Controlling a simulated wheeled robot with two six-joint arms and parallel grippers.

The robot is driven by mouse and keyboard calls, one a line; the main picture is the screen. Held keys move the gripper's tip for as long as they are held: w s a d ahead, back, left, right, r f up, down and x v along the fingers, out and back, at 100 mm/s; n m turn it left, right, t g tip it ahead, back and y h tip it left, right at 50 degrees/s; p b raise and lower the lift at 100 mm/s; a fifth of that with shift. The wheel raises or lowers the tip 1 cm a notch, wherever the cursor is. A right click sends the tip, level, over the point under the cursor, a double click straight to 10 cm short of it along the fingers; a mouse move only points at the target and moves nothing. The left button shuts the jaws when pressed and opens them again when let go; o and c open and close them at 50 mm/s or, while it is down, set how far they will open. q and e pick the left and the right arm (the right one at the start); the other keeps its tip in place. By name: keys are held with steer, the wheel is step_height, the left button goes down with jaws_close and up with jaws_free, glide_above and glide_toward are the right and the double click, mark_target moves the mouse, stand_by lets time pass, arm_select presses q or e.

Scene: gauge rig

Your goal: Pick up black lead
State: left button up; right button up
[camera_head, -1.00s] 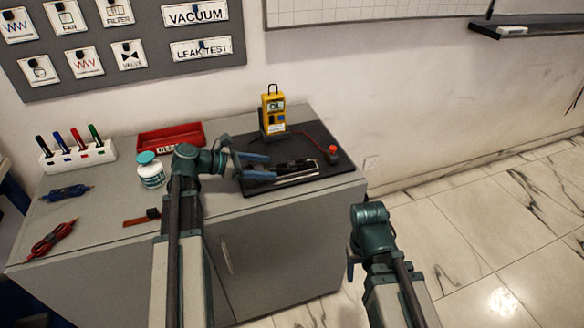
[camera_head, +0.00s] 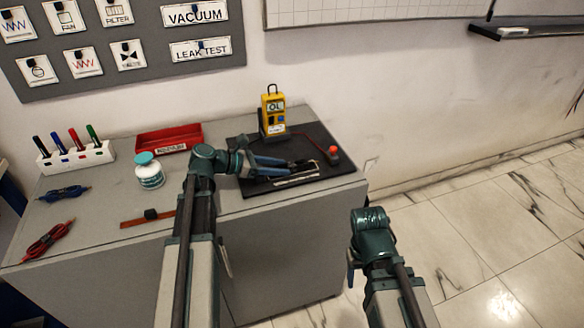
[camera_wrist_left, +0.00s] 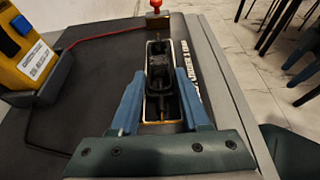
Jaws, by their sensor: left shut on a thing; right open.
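The black lead (camera_wrist_left: 160,72) is a dark coiled bundle in a white-outlined slot on the black mat (camera_wrist_left: 100,75). In the head view the lead (camera_head: 304,165) shows at the tips of my left gripper (camera_head: 287,167), whose blue fingers partly cover it. In the left wrist view my left gripper (camera_wrist_left: 161,88) has a finger on each side of the lead and is shut on it, low over the mat. My right gripper (camera_head: 351,272) is off the cabinet's front right, open, and mostly hidden behind its own wrist.
A yellow meter (camera_head: 272,112) stands behind the lead, with a red lead (camera_head: 308,136) running to a red-topped post (camera_head: 333,153). A red bin (camera_head: 169,138), white jar (camera_head: 149,173), marker holder (camera_head: 75,156) and coiled red lead (camera_head: 48,241) stand to the left.

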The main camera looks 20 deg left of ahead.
arm_select(q)
jaws_close()
steer(key=shift+r, duration=0.15)
arm_select(e)
steer(key=shift+r, duration=0.15)
